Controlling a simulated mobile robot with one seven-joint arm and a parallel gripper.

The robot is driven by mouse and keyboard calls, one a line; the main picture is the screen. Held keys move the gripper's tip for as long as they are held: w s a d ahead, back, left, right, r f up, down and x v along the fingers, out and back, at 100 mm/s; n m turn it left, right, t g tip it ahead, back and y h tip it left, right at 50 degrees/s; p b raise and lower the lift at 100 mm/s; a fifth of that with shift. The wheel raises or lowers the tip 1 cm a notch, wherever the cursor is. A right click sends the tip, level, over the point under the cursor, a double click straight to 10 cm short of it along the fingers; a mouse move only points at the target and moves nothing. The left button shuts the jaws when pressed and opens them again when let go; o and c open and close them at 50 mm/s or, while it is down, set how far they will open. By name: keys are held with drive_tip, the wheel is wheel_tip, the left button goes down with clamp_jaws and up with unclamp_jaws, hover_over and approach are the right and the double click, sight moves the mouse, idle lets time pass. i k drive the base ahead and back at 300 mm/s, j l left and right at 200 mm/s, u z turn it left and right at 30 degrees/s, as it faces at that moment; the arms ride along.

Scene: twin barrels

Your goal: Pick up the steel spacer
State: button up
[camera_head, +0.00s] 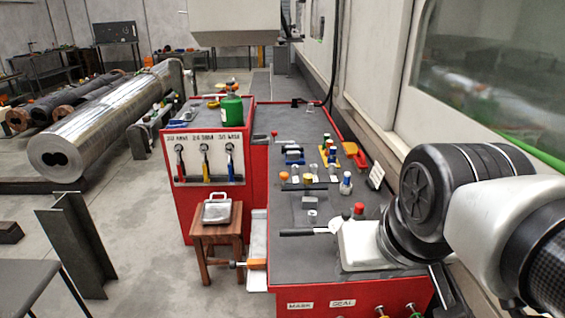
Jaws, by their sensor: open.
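A small silvery cylinder (312,213), which looks like the steel spacer, stands on the dark bench top toward the near side. It is too small to make out a bore. My gripper (364,244) shows as a white body at the end of my arm, low over the near right part of the bench. It is to the right of and nearer than the small cylinder, apart from it. Its fingers are mostly hidden; it is open and I see nothing held in it.
A dark-handled tool (298,232) lies just in front of the cylinder. A red-capped bottle (358,209) and a blue-and-white bottle (345,183) stand to its right. Several small coloured parts lie behind. A wall borders the bench's right.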

sight(308, 203)
drive_tip(key=i+j+z, duration=0.2)
drive_tip(key=j+z, duration=0.2)
drive_tip(key=j, duration=0.3)
drive_tip(key=i+j+z, duration=0.1)
drive_tip(key=j+z, duration=0.25)
drive_tip(key=j, duration=0.35)
drive_tip(key=j+z, duration=0.4)
drive_tip(key=j, duration=0.3)
